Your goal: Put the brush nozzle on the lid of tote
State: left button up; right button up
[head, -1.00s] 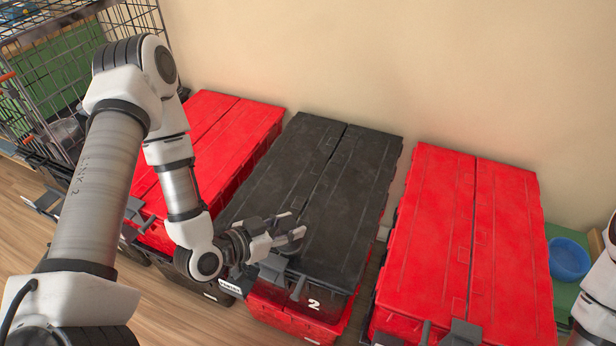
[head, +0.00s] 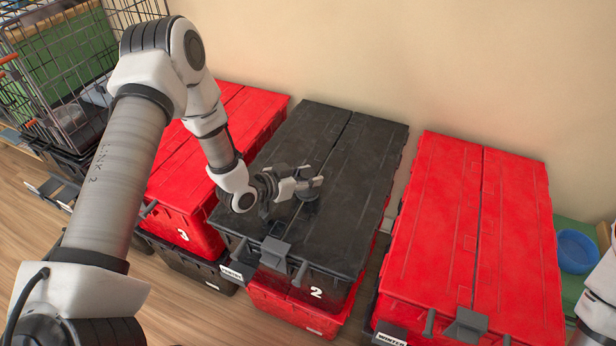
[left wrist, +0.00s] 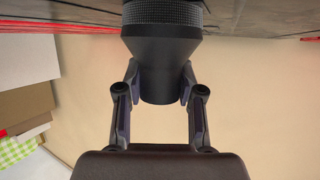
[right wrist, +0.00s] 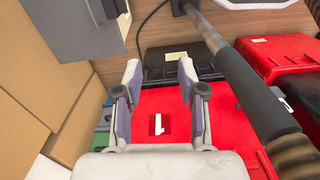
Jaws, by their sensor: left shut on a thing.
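My left gripper (head: 312,184) is over the black lid (head: 352,165) of the middle tote, number 2. It is shut on the brush nozzle (head: 309,204), a dark grey piece partly hidden by the fingers in the head view. In the left wrist view the nozzle (left wrist: 163,60) is a dark tapered cylinder with a finely textured ring, its narrow end between the fingers. The wide end points at the lid surface; I cannot tell whether it touches. My right gripper (right wrist: 160,75) is open and empty in the right wrist view, facing a red tote lid.
Red-lidded totes stand left (head: 235,130) and right (head: 440,220) of the black lid. A wire cage (head: 55,75) is at back left, a blue bowl (head: 575,251) at right. In the right wrist view, a dark pole (right wrist: 245,85) crosses close beside the right gripper.

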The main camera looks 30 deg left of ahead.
pick_arm(q)
jog(key=o, duration=1.2)
jog(key=shift+f, duration=0.1)
jog(key=shift+c, duration=0.2)
jog(key=shift+r, duration=0.25)
jog(key=p+v, duration=0.3)
jog(key=v, duration=0.9)
jog(key=shift+f, duration=0.15)
